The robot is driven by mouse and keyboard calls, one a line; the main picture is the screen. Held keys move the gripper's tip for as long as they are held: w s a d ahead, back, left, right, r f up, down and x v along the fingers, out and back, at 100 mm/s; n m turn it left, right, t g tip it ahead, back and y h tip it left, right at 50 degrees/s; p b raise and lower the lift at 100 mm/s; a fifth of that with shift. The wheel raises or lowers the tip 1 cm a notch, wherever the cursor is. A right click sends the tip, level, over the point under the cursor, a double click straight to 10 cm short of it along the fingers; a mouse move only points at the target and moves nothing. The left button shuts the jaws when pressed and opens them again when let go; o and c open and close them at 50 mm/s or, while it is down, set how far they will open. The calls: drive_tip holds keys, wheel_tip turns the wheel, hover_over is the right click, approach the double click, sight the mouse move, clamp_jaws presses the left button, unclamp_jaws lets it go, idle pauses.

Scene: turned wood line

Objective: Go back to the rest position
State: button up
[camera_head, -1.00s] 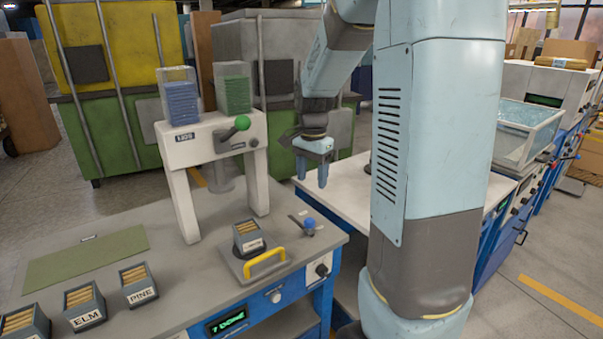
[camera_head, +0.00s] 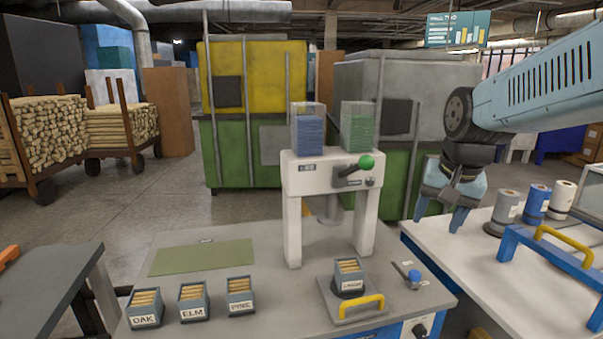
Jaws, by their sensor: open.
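My gripper (camera_head: 440,217) hangs at the right of the head view, fingers pointing down, open with nothing between them. It is in the air by the left end of the white-topped bench (camera_head: 470,246), right of the lidding press. My light blue arm reaches in from the right edge. The white press (camera_head: 330,172) stands on the grey table (camera_head: 240,300), with a green-knobbed lever (camera_head: 355,169) and stacks of blue lids (camera_head: 307,135) and green lids (camera_head: 357,132) on top. A small labelled box (camera_head: 349,277) of wooden pieces sits on the yellow-handled plate (camera_head: 335,312) in front of it.
Boxes labelled OAK (camera_head: 145,308), ELM (camera_head: 193,301) and PINE (camera_head: 240,295) stand at the table's front left, near a green mat (camera_head: 202,258). A blue-knobbed lever (camera_head: 413,277) is at the right. Rolls (camera_head: 535,204) and a blue frame (camera_head: 548,262) occupy the white-topped bench.

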drive_tip(key=s+a+r+n+t, duration=0.1)
drive_tip(key=s+n, duration=0.3)
drive_tip(key=s, duration=0.4)
drive_tip(key=shift+s+a+r+n+t, duration=0.4)
drive_tip(key=shift+a+t, duration=0.2)
drive_tip(key=shift+a, duration=0.05)
